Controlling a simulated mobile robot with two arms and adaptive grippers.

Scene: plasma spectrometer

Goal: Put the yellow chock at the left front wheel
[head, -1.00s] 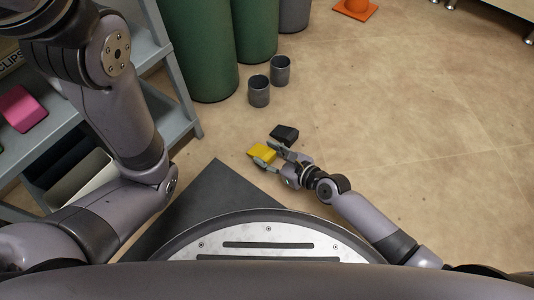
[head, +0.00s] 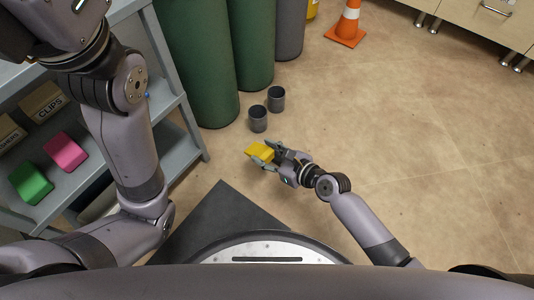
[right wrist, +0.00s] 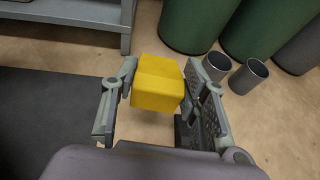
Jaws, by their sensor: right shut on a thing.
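The yellow chock (head: 258,151) is a small yellow block held by my right gripper (head: 272,157), which is shut on it. In the right wrist view, the yellow chock (right wrist: 157,84) sits between the two fingers (right wrist: 160,98), with its top and near face showing; floor shows around it. A dark thing (right wrist: 184,134) shows partly behind the right finger, perhaps the black block seen earlier. My left arm shows at the left of the head view, but its gripper is out of view.
Two grey cups (head: 258,119) (head: 276,98) stand on the floor beyond the chock, before tall green cylinders (head: 197,60). A grey shelf (head: 185,125) with boxes and pink and green blocks stands left. A dark mat (head: 222,208) lies nearer. An orange cone (head: 348,24) stands far right; the right floor is clear.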

